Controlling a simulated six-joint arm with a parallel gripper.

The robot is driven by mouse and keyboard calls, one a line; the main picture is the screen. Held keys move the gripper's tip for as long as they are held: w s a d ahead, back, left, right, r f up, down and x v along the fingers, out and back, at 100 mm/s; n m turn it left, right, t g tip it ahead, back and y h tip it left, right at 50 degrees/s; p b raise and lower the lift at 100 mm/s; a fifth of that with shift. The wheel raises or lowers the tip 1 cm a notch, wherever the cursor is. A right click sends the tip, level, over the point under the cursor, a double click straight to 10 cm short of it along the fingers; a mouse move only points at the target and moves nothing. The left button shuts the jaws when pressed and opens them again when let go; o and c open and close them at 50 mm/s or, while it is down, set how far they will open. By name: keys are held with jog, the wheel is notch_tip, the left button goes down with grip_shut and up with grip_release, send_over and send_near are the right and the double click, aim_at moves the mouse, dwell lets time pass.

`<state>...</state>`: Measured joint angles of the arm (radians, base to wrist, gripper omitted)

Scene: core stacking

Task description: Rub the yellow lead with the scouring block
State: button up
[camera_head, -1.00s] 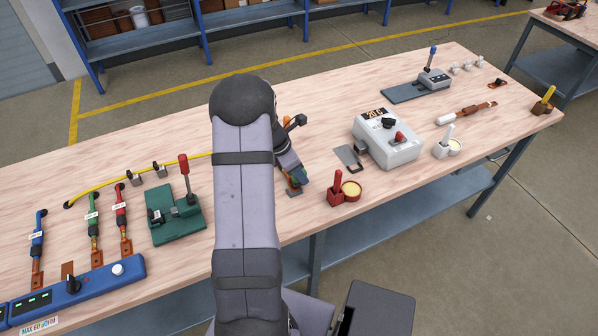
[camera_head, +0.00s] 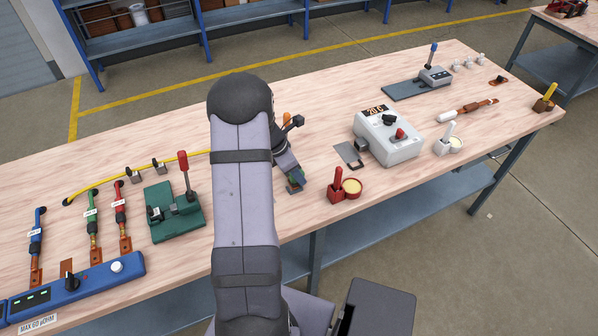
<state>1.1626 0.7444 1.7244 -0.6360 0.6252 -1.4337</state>
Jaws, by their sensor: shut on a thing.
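The yellow lead (camera_head: 140,172) lies on the left half of the bench and runs right until my arm hides it. Its left end is near the bench's far left. My gripper (camera_head: 294,180) is right of my arm link, pointing down over the middle of the bench. It is shut on a small greenish block, which looks like the scouring block (camera_head: 296,187). The block is mostly covered by the fingers, and whether it touches the bench is unclear. The gripper is well apart from the visible part of the lead.
A green clamp fixture (camera_head: 175,215) with a red lever stands left of my arm. A blue meter box (camera_head: 75,285) and blue, green and red leads are at the left. A red holder with a pot (camera_head: 345,187) and a grey box (camera_head: 390,138) stand right of my gripper.

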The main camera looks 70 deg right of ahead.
aim_at(290, 181)
jog(key=shift+w+a, duration=0.8)
jog(key=shift+w+a+f, duration=0.15)
jog(key=shift+w+a, duration=0.1)
jog(key=shift+a, duration=0.3)
grip_shut()
jog(key=shift+p, duration=0.3)
jog(key=shift+s+d, duration=0.1)
jog(key=shift+s+d+r+p, duration=0.2)
jog(key=shift+s+d+p, duration=0.1)
jog(key=shift+p, duration=0.05)
jog(key=shift+s+d+p, duration=0.45)
jog(key=shift+s+d, duration=0.15)
jog(key=shift+d, duration=0.3)
jog(key=shift+s+d+r, duration=0.15)
jog(key=shift+s+d, duration=0.15)
